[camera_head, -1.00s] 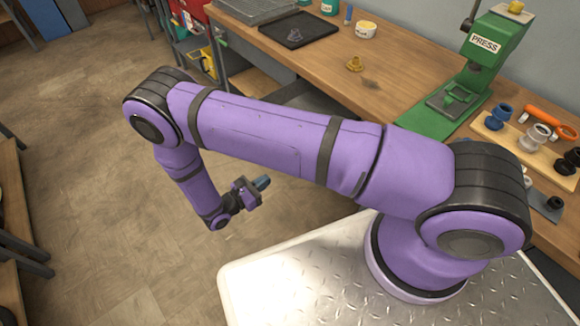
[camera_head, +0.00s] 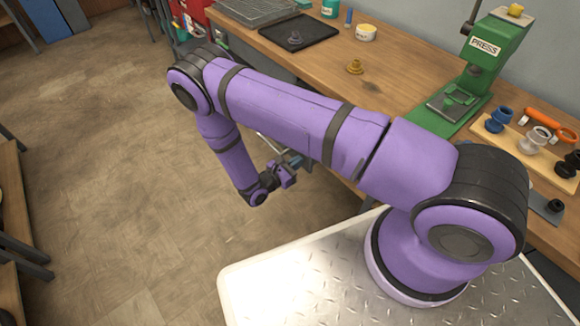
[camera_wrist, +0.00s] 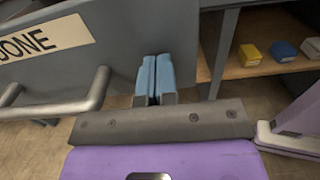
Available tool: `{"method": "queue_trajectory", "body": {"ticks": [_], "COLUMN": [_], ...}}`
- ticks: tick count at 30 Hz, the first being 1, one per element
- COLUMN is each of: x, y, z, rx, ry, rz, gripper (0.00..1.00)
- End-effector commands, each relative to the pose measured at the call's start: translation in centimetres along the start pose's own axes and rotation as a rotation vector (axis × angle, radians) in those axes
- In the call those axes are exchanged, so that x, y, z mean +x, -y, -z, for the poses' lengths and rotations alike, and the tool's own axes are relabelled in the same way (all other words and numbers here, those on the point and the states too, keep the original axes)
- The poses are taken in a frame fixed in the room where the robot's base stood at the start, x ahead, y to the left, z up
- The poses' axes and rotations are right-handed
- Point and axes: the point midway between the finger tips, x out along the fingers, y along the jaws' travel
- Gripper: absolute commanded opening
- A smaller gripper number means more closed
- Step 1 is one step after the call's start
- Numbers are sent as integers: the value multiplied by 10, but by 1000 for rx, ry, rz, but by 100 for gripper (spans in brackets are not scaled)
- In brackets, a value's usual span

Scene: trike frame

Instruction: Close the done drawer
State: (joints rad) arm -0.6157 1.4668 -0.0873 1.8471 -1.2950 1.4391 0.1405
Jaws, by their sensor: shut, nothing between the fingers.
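The done drawer (camera_wrist: 110,60) shows in the wrist view as a grey front with a cream DONE label (camera_wrist: 42,40) at upper left and a bar handle (camera_wrist: 75,105) below it. My gripper (camera_wrist: 155,62) is shut and empty, its two blue fingers side by side. They point at the drawer front, right of the handle and near the front's right end. I cannot tell whether the tips touch it. In the head view my gripper (camera_head: 294,160) is low in front of the workbench, and my arm hides most of the drawer.
Right of the drawer, a shelf (camera_wrist: 260,68) under the bench holds small yellow, blue and white boxes. The floor (camera_head: 120,170) at left is clear.

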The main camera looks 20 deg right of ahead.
Motion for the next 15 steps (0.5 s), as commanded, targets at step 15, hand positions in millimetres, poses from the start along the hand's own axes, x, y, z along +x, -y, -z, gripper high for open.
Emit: {"method": "queue_trajectory", "body": {"ticks": [15], "x": [6], "y": [0], "z": [0], "rx": [0], "ry": [1], "rz": [0], "gripper": [0]}}
